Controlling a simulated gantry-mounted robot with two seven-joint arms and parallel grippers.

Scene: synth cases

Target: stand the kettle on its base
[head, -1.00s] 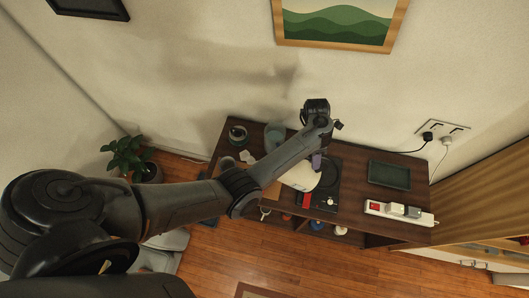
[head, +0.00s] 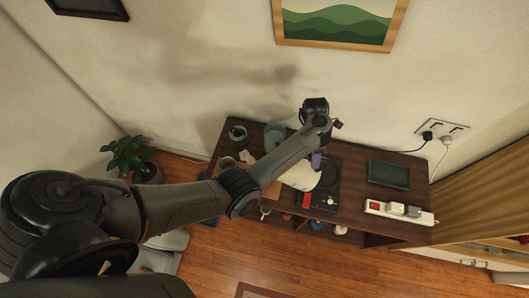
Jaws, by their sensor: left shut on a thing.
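The kettle appears to be the white rounded body (head: 299,179) on the dark wooden cabinet, partly covered by my left forearm. My left gripper (head: 316,160) is at the kettle's upper right side and shut on it; the fingers are small, and the exact grip on the handle is hard to see. A flat black plate (head: 328,178) lies under and right of the kettle. I cannot tell whether this is the kettle's base, or whether the kettle touches it. My right gripper does not show.
A dark tray (head: 389,175) and a white power strip (head: 375,208) with a red switch lie on the right of the cabinet top (head: 355,190). A greenish vessel (head: 274,132) and a dark round dish (head: 238,134) stand at the back left. A wall socket (head: 443,130) holds plugs.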

